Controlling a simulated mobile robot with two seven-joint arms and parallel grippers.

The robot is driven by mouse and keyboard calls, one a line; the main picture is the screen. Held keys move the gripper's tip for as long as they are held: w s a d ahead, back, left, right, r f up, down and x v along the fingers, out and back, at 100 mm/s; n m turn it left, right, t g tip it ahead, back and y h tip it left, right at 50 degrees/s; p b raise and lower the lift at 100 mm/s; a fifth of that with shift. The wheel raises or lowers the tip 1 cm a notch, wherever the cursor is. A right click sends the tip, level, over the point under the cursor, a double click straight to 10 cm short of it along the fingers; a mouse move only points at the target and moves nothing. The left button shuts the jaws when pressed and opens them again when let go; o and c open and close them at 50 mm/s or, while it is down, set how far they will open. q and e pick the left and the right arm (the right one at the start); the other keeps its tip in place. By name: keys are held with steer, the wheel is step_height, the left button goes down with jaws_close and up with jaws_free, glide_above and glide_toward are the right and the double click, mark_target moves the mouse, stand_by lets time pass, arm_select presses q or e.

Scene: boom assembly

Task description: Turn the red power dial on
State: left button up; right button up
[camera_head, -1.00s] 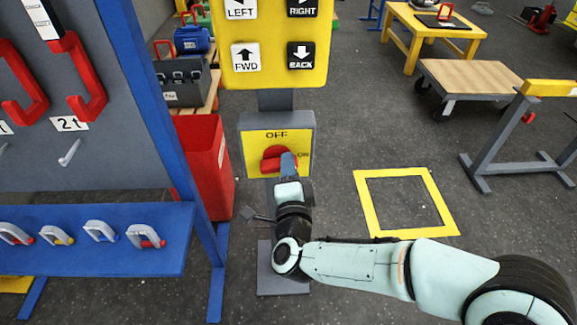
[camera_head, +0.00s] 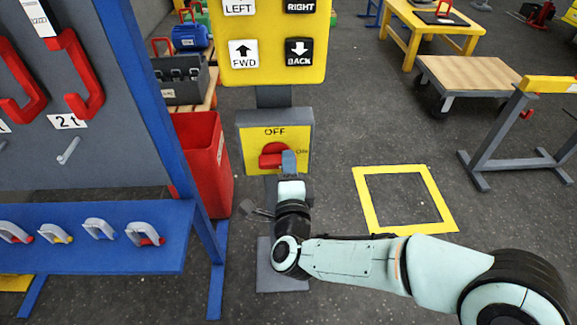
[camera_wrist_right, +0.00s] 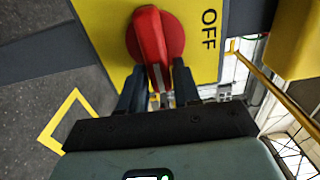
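The red power dial (camera_head: 271,157) sits on a yellow plate on the grey box (camera_head: 246,153), with OFF above it and ON at its right. Its bar-shaped handle lies roughly level, its right end towards ON. My right gripper (camera_head: 289,162) is at that right end and covers part of it. In the right wrist view the dial (camera_wrist_right: 150,40) has a white line along its handle. The gripper's fingers (camera_wrist_right: 159,85) stand close on both sides of the handle's near end and look shut on it. My left gripper is not in view.
A yellow button panel (camera_head: 273,75) stands above the dial box. A red bin (camera_head: 203,165) and a blue rack (camera_head: 95,245) with shackles are at the left. A yellow floor square (camera_head: 447,218) and open floor lie to the right.

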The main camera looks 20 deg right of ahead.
steer(key=shift+o, duration=0.7)
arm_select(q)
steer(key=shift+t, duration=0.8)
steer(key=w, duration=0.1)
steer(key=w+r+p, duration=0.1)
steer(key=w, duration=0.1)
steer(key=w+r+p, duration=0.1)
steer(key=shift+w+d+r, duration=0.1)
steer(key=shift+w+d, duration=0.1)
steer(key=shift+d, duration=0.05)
arm_select(e)
steer(key=v, duration=1.3)
steer(key=shift+s, duration=0.2)
